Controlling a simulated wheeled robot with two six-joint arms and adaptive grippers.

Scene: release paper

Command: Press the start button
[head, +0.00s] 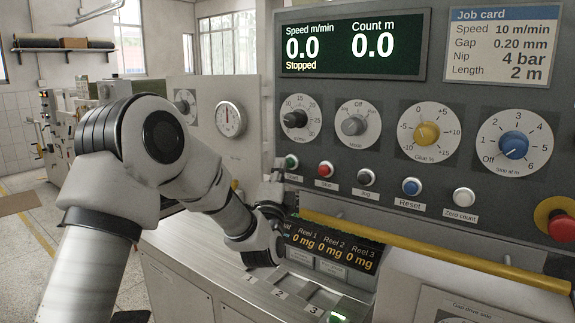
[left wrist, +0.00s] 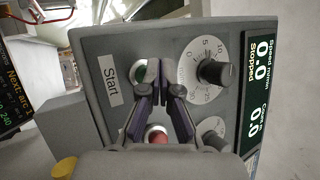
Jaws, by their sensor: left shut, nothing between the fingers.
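The green start button (head: 291,162) is at the left end of the button row on the grey control panel, below the speed dial. In the left wrist view the green button (left wrist: 142,72) sits beside the Start label (left wrist: 110,80), partly hidden by my fingertips. My left gripper (head: 279,176) is shut and empty, its tips just below and left of the button in the head view. In the left wrist view the left gripper (left wrist: 154,68) overlaps the button's edge; I cannot tell whether it touches. The display (head: 352,45) reads 0.0 and Stopped. My right gripper is not in view.
A red stop button (head: 326,169) is close to the right of the start button. Jog (head: 368,174), reset (head: 411,187) and zero count (head: 464,197) buttons follow. A yellow bar (head: 430,250) runs below them. A red emergency knob (head: 561,224) is at the far right.

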